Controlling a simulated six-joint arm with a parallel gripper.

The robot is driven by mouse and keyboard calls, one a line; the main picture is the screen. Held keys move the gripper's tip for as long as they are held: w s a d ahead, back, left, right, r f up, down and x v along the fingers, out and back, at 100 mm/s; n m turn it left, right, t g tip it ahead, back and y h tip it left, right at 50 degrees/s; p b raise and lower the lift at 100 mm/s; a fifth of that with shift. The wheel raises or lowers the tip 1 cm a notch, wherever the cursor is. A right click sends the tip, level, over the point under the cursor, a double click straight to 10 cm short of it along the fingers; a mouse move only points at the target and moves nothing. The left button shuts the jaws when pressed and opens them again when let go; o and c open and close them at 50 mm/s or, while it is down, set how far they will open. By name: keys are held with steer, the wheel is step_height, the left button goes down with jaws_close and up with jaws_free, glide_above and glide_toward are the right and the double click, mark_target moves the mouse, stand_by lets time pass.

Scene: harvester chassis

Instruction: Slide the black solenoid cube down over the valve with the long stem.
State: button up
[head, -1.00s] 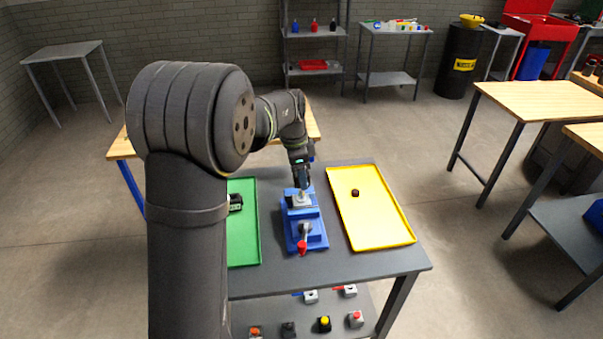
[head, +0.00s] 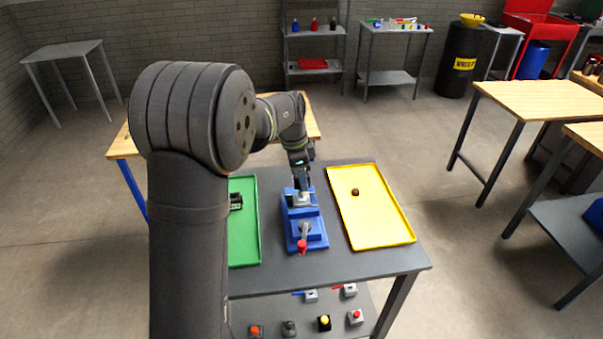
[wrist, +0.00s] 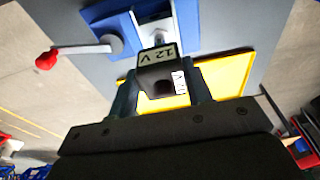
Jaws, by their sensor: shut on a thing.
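The black solenoid cube (wrist: 157,74) with pale "12 V" labels is between the two fingers of my gripper (wrist: 162,84) in the wrist view. A dark round hole shows in its near face. Just beyond it, a silver valve part (wrist: 158,39) sits in the blue fixture (wrist: 184,22). In the head view my gripper (head: 303,187) is over the far part of the blue fixture (head: 314,237). The cube hides the stem, and I cannot tell whether the cube is around it or just above it.
A red-knobbed lever (head: 301,246) stands at the fixture's near end. A green tray (head: 245,250) with a dark part (head: 236,201) lies left. A yellow tray (head: 380,225) with a small dark round part (head: 355,192) lies right.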

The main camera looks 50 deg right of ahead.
steer(key=shift+f, duration=1.05)
steer(key=shift+f, duration=0.4)
stand_by(0.5)
steer(key=shift+f, duration=1.05)
steer(key=o, duration=1.2)
steer(key=shift+c, duration=0.2)
step_height(320, 180, up, 17)
steer(key=w+a, duration=0.2)
steer(key=shift+r, duration=0.15)
